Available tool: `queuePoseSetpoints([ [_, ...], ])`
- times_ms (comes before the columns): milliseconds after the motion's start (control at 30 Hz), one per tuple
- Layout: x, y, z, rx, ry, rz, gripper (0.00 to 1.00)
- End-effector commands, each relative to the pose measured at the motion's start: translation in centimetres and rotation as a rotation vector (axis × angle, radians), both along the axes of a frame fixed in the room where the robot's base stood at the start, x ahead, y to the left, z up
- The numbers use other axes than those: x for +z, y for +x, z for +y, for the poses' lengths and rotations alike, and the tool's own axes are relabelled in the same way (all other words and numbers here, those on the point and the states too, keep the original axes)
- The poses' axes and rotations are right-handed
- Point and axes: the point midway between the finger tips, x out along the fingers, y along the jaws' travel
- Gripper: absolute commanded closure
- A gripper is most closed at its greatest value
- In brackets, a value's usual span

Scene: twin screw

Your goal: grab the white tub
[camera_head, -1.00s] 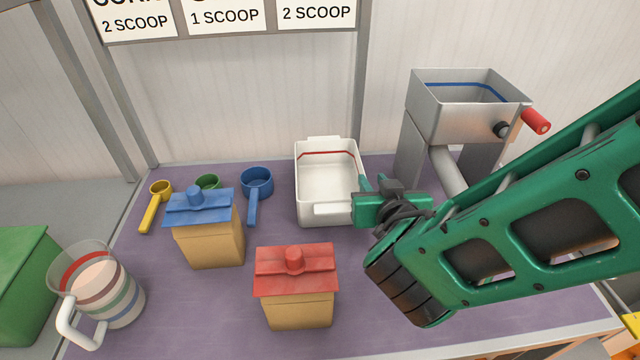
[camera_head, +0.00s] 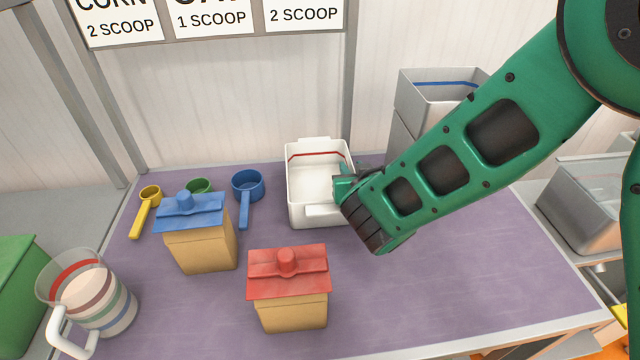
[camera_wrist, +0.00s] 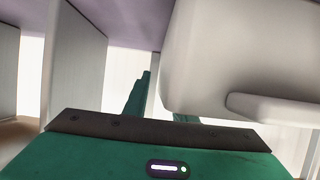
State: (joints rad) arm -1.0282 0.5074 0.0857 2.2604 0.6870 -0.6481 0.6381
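The white tub (camera_head: 320,214) stands upright on the purple table top at the back middle in the head view. It has a red line inside and a handle lip at its front. My gripper (camera_head: 345,187) is at the tub's right wall, and the arm hides part of it. In the wrist view the tub (camera_wrist: 215,60) fills the upper right, with its lip at right. One green finger of my gripper (camera_wrist: 158,104) shows beside the tub with a narrow gap between. The other finger is mostly hidden behind the tub. The fingers look apart.
A red-lidded box (camera_head: 288,290) and a blue-lidded box (camera_head: 198,240) stand in front and left. Several scoops, with a blue one (camera_head: 247,187), lie behind. A striped jug (camera_head: 95,300) stands at far left. A metal hopper (camera_head: 430,95) is behind my arm.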

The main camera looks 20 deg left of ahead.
Motion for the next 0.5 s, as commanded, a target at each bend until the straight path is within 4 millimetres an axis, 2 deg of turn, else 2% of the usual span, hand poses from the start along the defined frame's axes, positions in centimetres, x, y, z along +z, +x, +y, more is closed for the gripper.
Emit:
queuePoseSetpoints([
  [300,-0.17,0.45,0.24,0.0,0.0,-0.001,0.76],
  [400,-0.16,0.43,0.24,0.0,0.0,-0.001,1.0],
  [500,-0.16,0.42,0.25,0.0,0.0,-0.001,1.0],
])
